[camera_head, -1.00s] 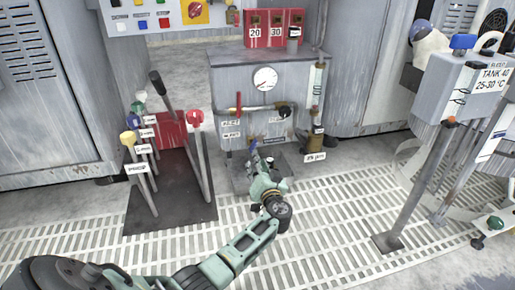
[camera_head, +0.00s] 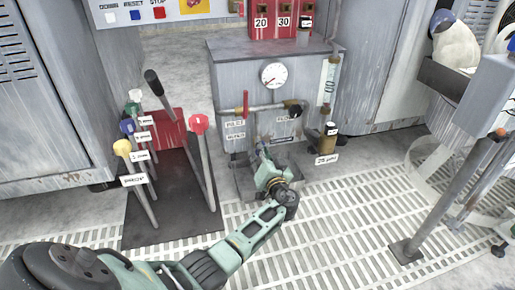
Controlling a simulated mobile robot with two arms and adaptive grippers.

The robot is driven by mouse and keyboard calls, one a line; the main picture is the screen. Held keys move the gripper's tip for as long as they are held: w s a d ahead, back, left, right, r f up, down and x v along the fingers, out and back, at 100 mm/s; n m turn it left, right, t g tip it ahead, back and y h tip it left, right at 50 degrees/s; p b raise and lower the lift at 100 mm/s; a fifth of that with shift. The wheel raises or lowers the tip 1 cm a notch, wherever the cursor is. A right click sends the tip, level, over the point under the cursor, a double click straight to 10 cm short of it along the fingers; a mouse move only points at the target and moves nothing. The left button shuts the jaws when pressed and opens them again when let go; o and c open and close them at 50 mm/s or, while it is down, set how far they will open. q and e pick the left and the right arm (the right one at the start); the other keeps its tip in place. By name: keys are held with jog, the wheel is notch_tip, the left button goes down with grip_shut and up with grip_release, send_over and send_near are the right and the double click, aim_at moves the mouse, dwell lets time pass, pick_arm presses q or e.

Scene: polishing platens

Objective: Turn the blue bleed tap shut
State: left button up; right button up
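My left gripper (camera_head: 263,153) reaches forward to the low front of the grey cabinet (camera_head: 225,75). Its fingertips are at a small bluish part in front of the cabinet, below the pipe. This part is mostly hidden by the gripper, and I cannot tell whether it is the bleed tap or whether the fingers touch it. The gap between the fingers is too small to read. My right gripper is not in view.
The cabinet carries a round gauge (camera_head: 274,75), a pipe with a red lever (camera_head: 246,103), and a sight glass (camera_head: 327,85). Several coloured levers stand on a dark plate (camera_head: 170,228) to the left. A grey post (camera_head: 440,205) stands right. White floor grating lies between.

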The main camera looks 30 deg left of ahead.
pick_arm(q)
jog(key=shift+d, duration=0.1)
grip_shut()
jog(key=shift+m, duration=0.3)
jog(key=shift+r+m+p, duration=0.15)
jog(key=shift+m+p, duration=1.3)
jog(key=shift+m, duration=4.45)
